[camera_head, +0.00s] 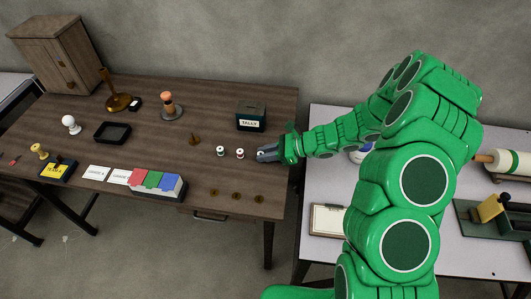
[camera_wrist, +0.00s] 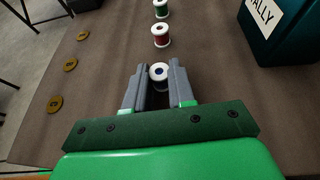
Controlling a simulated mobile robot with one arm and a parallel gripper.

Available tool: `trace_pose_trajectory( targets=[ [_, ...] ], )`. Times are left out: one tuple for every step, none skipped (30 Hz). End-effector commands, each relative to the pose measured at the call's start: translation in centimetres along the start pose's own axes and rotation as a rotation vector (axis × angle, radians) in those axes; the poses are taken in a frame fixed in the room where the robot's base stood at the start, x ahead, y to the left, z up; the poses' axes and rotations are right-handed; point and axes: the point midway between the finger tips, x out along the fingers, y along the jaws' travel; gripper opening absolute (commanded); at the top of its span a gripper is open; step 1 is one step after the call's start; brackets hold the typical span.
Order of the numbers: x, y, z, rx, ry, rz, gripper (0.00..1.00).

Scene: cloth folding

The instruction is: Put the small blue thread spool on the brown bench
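The small blue thread spool (camera_wrist: 158,72), white-rimmed with a blue middle, is between my gripper's fingertips in the wrist view. It stands on or just above the brown bench; I cannot tell which. In the head view my gripper hides it. My gripper (camera_head: 267,153) is low over the right part of the brown bench (camera_head: 140,208). Its two grey fingers (camera_wrist: 158,82) flank the spool closely, and whether they press on it is unclear.
A green-thread spool (camera_head: 220,151) and a red-thread spool (camera_head: 239,153) stand in line left of my gripper. A dark green tally box (camera_head: 251,116) is behind. Several brass discs (camera_head: 236,195) lie in front. A white table (camera_head: 325,255) stands to the right, across a gap.

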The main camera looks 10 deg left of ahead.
Motion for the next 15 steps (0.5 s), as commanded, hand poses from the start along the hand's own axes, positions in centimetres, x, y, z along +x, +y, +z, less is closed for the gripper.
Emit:
trace_pose_trajectory(
  targets=[
    [0.01, 0.01, -0.02, 0.0, 0.0, 0.0, 0.3],
    [0.0, 0.01, -0.01, 0.0, 0.0, 0.0, 0.34],
    [0.0, 0.0, 0.0, 0.0, 0.0, 0.0, 0.4],
    [0.0, 0.0, 0.0, 0.0, 0.0, 0.0, 0.45],
    [0.0, 0.0, 0.0, 0.0, 0.0, 0.0, 0.49],
    [-0.01, 0.0, 0.0, 0.0, 0.001, 0.0, 0.49],
    [-0.01, 0.0, 0.0, 0.0, 0.0, 0.0, 0.49],
    [-0.01, 0.0, 0.0, 0.0, 0.001, 0.0, 0.49],
    [-0.01, -0.01, 0.0, 0.0, 0.001, 0.0, 0.49],
    [-0.01, 0.0, 0.0, 0.0, 0.0, 0.0, 0.49],
    [-0.01, -0.01, 0.01, 0.0, 0.0, 0.0, 0.49],
    [-0.02, -0.01, 0.01, 0.0, 0.0, 0.0, 0.49],
    [-0.03, -0.01, 0.02, 0.0, 0.001, 0.0, 0.49],
    [-0.05, -0.01, 0.06, 0.0, 0.001, 0.0, 0.49],
    [-0.09, -0.02, 0.15, 0.0, 0.001, -0.001, 0.49]
  ],
)
